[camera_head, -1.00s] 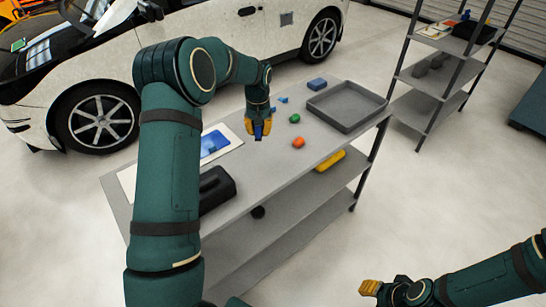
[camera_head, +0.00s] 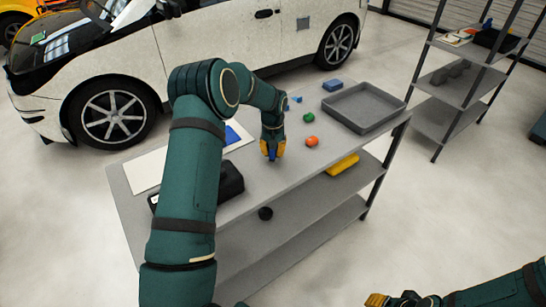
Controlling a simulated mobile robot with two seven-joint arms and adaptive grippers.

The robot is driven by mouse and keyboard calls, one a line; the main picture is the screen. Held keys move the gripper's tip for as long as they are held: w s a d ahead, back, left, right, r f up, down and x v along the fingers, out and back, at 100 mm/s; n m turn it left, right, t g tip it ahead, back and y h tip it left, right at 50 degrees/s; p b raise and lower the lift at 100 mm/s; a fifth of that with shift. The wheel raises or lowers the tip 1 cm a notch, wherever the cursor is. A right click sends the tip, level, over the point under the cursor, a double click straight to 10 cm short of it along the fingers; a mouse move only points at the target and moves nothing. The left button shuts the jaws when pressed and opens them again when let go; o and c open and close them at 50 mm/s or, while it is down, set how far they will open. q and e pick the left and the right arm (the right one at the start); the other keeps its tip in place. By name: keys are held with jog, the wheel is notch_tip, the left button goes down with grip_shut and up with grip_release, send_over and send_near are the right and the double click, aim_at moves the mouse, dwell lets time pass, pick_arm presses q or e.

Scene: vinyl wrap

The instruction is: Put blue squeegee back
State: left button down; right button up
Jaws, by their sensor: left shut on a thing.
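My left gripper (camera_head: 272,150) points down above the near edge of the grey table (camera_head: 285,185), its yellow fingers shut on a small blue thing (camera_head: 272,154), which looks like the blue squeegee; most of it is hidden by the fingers. My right gripper (camera_head: 376,300) shows only partly at the bottom edge, away from the table; its fingers are cut off by the frame. Several blue pieces lie on the table, including a blue block (camera_head: 332,85) near the back and a flat blue item (camera_head: 233,134) on a white sheet, partly behind my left arm.
A grey tray (camera_head: 392,124) stands at the table's right end. A green piece (camera_head: 308,118) and an orange piece (camera_head: 312,141) lie left of it. A black case (camera_head: 231,182) sits at the left. A yellow item (camera_head: 343,165) is on the lower shelf. A car and shelving stand behind.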

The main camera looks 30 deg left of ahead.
pick_arm(q)
notch_tip(320, 180, down, 3)
jog(key=shift+r, duration=0.1)
jog(key=c, duration=1)
grip_release()
jog(key=shift+r, duration=0.25)
notch_tip(320, 180, up, 12)
jog(key=shift+f+p, duration=0.15)
jog(key=shift+p, duration=0.2)
